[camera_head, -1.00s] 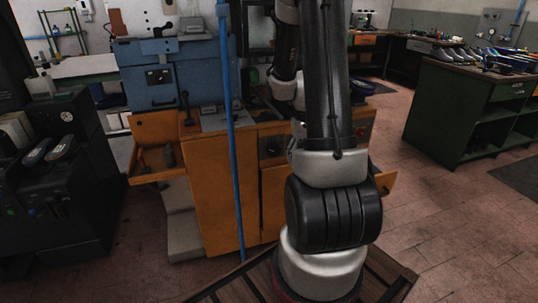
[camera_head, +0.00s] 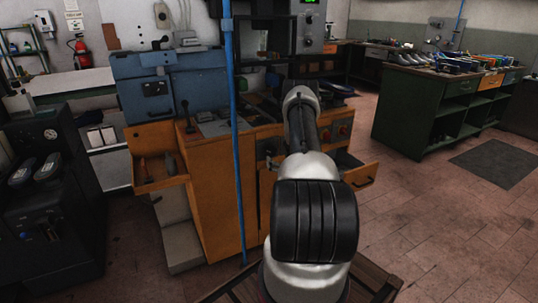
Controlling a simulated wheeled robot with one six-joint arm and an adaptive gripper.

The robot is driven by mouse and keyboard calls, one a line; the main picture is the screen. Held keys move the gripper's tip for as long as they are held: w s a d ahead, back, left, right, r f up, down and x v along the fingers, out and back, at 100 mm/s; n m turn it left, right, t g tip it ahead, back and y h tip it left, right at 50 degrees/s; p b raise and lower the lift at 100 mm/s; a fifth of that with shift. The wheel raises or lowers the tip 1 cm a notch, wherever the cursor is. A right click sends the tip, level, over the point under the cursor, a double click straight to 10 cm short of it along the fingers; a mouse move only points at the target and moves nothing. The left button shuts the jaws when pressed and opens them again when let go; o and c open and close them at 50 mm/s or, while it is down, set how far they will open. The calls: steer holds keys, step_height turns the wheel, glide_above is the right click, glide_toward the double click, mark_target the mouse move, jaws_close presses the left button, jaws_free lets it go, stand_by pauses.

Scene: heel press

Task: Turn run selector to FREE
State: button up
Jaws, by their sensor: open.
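The press is an orange cabinet (camera_head: 212,205) with a blue upper housing (camera_head: 190,92). A small dark panel (camera_head: 155,88) sits on the blue housing's front. Another dark panel (camera_head: 267,149) is on the orange front, just left of my arm. Red round controls (camera_head: 343,130) show on the orange front right of my arm. I cannot tell which control is the run selector, and no FREE label is legible. My arm reaches toward the press and covers part of its front. My gripper is hidden from this view.
A blue vertical pole (camera_head: 236,150) stands in front of the press. An orange tray (camera_head: 158,172) juts out at left and an open drawer (camera_head: 360,177) at right. A dark machine (camera_head: 50,215) is far left.

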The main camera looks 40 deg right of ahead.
mark_target(271, 152)
steer(key=x, duration=0.5)
steer(key=r+x, duration=0.1)
steer(key=x, duration=0.2)
steer(key=c, duration=1)
